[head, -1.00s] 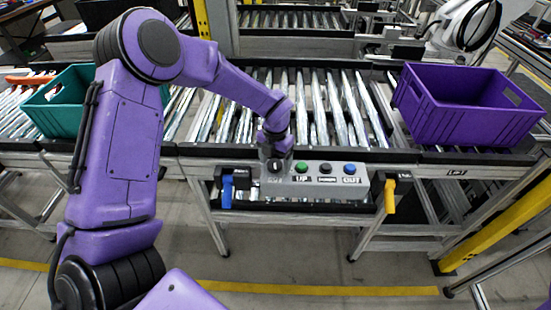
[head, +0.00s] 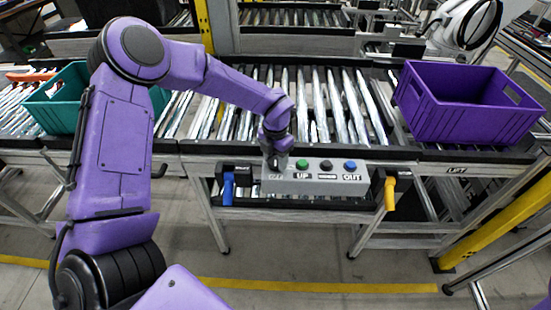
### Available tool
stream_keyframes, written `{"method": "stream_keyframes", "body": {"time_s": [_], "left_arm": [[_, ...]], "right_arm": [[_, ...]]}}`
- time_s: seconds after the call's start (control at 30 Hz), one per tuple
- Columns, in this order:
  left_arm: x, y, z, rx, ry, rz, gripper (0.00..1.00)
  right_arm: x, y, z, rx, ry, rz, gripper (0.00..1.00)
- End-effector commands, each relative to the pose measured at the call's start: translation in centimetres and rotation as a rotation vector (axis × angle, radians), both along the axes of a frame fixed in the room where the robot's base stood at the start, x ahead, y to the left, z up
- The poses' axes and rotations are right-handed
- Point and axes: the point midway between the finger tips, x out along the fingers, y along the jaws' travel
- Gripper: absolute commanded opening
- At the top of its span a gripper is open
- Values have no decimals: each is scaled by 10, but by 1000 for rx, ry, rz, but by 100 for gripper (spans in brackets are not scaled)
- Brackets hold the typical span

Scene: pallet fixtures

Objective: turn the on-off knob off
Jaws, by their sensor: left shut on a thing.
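The grey control box (head: 318,184) sits on the front rail of the conveyor. Its on-off knob is at the box's left end, hidden behind my left gripper (head: 273,163). The label below that spot is only partly readable. My left gripper points down at the box top and is shut on the knob. To its right on the box are a green button (head: 302,164) marked UP, a black button (head: 326,165), and a blue button (head: 350,165) marked OUT. My right gripper is not in view.
A blue handle (head: 228,188) and a yellow handle (head: 390,194) flank the box. A purple crate (head: 440,125) stands on the conveyor at right, a teal crate (head: 50,113) at left. The rollers (head: 330,110) behind the box are bare.

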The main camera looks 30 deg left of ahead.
Motion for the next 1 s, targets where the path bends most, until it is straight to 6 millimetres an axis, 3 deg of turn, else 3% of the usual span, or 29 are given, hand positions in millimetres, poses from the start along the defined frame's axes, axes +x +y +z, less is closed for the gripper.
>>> {"method": "stream_keyframes", "body": {"time_s": [0.17, 0.2, 0.27, 0.63, 1.0], "left_arm": [[0, 0, 0, 2, -1, -3, 19], [1, 0, 0, 2, -1, -3, 56], [0, 0, 0, 2, -1, -3, 75], [1, 0, 7, 0, -4, 0, 75], [1, 0, 87, 1, -5, 0, 75]], "right_arm": [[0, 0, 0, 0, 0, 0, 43], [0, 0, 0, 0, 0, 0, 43], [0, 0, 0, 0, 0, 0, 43], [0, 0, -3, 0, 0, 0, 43], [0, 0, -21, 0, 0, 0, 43]]}}
